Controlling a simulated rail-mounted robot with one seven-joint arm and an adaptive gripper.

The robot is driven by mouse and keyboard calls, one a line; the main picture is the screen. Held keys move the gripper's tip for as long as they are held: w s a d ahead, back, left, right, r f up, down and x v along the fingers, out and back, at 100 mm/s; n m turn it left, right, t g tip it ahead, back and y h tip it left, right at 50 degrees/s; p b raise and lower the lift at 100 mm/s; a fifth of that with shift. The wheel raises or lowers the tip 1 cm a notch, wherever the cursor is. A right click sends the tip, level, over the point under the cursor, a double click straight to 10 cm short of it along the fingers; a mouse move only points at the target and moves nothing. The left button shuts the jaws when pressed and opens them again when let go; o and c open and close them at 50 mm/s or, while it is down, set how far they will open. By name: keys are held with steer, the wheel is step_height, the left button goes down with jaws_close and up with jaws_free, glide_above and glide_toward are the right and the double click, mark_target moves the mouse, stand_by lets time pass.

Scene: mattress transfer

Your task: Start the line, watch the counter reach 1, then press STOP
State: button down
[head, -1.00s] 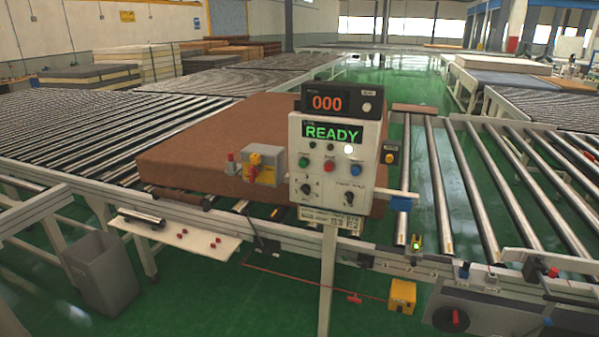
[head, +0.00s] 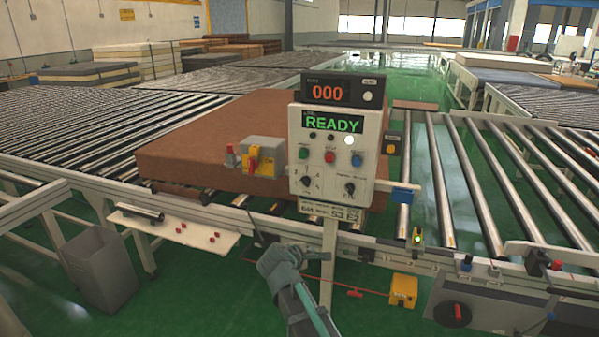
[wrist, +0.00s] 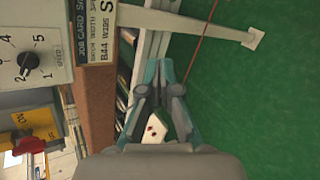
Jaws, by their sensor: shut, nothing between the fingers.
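The control panel (head: 310,170) stands on a post, with a green button (head: 304,153), a red button (head: 330,158) and a blue button (head: 357,160) in a row. Its display (head: 332,123) reads READY. The counter (head: 327,93) above it shows 000. My gripper (head: 268,262) is shut and empty, below the panel and left of its post, apart from the buttons. In the wrist view my gripper (wrist: 162,92) points toward the frame rails and green floor. A panel knob (wrist: 26,66) shows there at the left edge.
A brown mattress (head: 190,140) lies on rollers behind the panel. A yellow-and-red switch box (head: 264,157) sits left of the panel. A grey bin (head: 98,270), a red pull cord (head: 353,293) and a yellow floor box (head: 403,291) are low down. Empty rollers (head: 480,180) lie right.

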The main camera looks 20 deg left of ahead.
mark_target(302, 155)
steer(key=w+a+r+n+t+y, duration=0.1)
steer(key=a+r+n+t, duration=0.2)
steer(key=r+n, duration=0.4)
steer(key=w+a+r+n+t, duration=0.1)
steer(key=a+r+n+t, duration=0.2)
steer(key=r, duration=1.2)
steer(key=a+n, duration=0.3)
steer(key=n, duration=0.2)
steer(key=shift+w+r+y, duration=0.35)
steer(key=shift+w+y, duration=0.05)
steer(key=shift+w, duration=0.1)
steer(key=w+p, duration=0.1)
steer(key=w, duration=0.3)
steer(key=w+p, duration=0.1)
steer(key=w, duration=0.4)
steer(key=w+p, duration=0.1)
steer(key=w, duration=0.3)
steer(key=shift+w+a, duration=0.25)
steer(key=shift+w, duration=0.15)
